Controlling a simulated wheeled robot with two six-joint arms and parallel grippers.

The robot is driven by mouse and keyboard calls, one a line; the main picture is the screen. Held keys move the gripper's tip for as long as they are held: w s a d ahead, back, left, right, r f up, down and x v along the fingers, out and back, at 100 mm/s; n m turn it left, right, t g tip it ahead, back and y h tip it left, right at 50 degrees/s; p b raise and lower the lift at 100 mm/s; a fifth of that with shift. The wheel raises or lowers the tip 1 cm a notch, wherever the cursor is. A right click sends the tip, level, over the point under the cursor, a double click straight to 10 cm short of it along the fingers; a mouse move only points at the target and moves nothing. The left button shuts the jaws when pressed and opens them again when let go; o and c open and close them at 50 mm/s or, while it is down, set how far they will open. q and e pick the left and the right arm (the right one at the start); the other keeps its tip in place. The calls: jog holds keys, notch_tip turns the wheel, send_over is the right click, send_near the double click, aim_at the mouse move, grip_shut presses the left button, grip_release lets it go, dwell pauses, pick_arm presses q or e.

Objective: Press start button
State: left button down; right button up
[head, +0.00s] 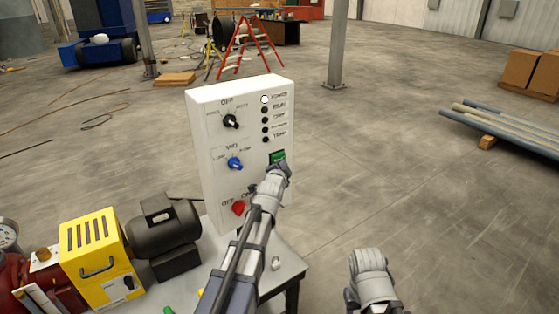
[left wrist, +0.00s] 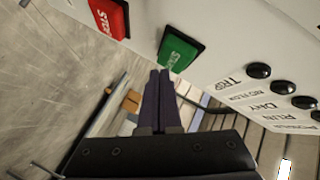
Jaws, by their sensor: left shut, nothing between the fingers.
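The green start button (head: 277,156) is on the right side of the white control panel (head: 213,140), below a column of indicator lamps. It also shows in the left wrist view (left wrist: 181,50). My left gripper (head: 282,168) is shut and empty, its fingertips just in front of the green button's lower edge. In the left wrist view the dark fingers (left wrist: 160,73) lie together, pointing at the button; I cannot tell whether they touch it. A red stop button (left wrist: 110,16) sits beside the green one; in the head view my gripper hides it. My right arm's end (head: 370,275) is low at right, its fingers unclear.
The panel also bears a black knob (head: 231,121), a blue knob (head: 235,163) and a red knob (head: 238,207). A yellow box (head: 92,255) and a dark motor (head: 163,228) stand left of it on the table (head: 288,268).

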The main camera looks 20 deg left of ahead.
pick_arm(q)
jog(key=shift+w+a, duration=0.2)
jog(key=shift+a, duration=0.05)
jog(key=shift+w+a, duration=0.35)
jog(key=shift+a, duration=0.15)
dwell(1.0)
jog(key=shift+s+d, duration=0.65)
jog(key=shift+d, duration=0.15)
jog(key=s+d, duration=0.1)
jog(key=d, duration=0.1)
jog(key=s+d, duration=0.2)
dwell(0.6)
dwell(0.6)
